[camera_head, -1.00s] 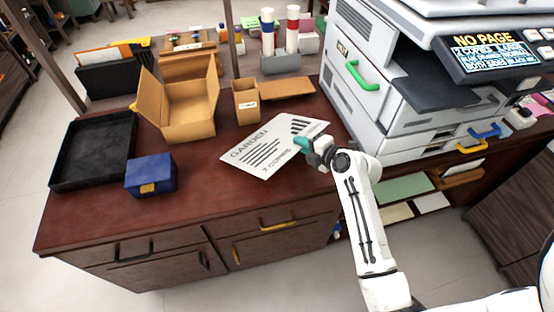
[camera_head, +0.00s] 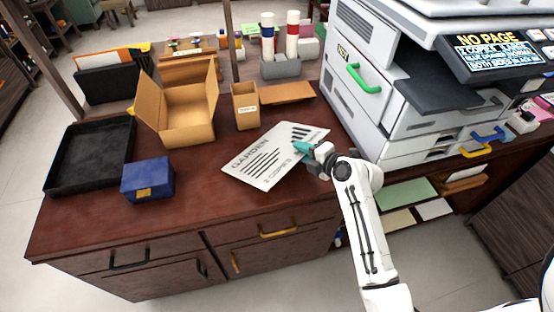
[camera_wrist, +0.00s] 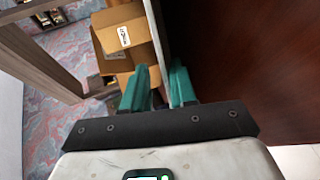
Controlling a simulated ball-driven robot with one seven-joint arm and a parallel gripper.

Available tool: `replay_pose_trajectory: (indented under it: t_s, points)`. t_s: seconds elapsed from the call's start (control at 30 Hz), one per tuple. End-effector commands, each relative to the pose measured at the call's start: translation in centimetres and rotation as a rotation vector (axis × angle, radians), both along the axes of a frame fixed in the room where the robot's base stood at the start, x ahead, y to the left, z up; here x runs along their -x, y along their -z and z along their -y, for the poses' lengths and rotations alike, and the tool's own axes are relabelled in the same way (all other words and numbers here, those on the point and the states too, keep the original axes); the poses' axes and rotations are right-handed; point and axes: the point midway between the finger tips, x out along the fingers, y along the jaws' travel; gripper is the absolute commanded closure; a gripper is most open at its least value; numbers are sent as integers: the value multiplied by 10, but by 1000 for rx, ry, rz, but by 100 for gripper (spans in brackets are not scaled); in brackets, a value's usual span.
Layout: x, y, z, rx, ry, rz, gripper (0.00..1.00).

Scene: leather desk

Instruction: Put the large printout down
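The large printout (camera_head: 272,155), a white sheet with "GARDEN" and a "COPIES" line in dark print, is at the middle of the desk (camera_head: 215,210), face up and close to the surface. Whether all of it touches the wood I cannot tell. My gripper (camera_head: 303,148) is at its right edge, with teal fingers. In the wrist view my gripper (camera_wrist: 160,80) has a finger on each side of a thin strip, the printout (camera_wrist: 157,35) seen nearly edge-on, with only a narrow gap between the fingers.
A blue box (camera_head: 147,180), a black tray (camera_head: 62,185), an open carton (camera_head: 185,120) and a small kraft box (camera_head: 245,107) stand left of and behind the printout. The printer (camera_head: 375,110) stands at the right. The desk in front of the printout is clear.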

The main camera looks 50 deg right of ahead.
Motion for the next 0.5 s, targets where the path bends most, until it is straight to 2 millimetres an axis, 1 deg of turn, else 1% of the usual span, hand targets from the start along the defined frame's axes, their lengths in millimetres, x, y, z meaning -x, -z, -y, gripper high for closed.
replay_pose_trajectory:
  t_s: [0.5]
  points:
    - [50,-19,-6,0,1,0,74]
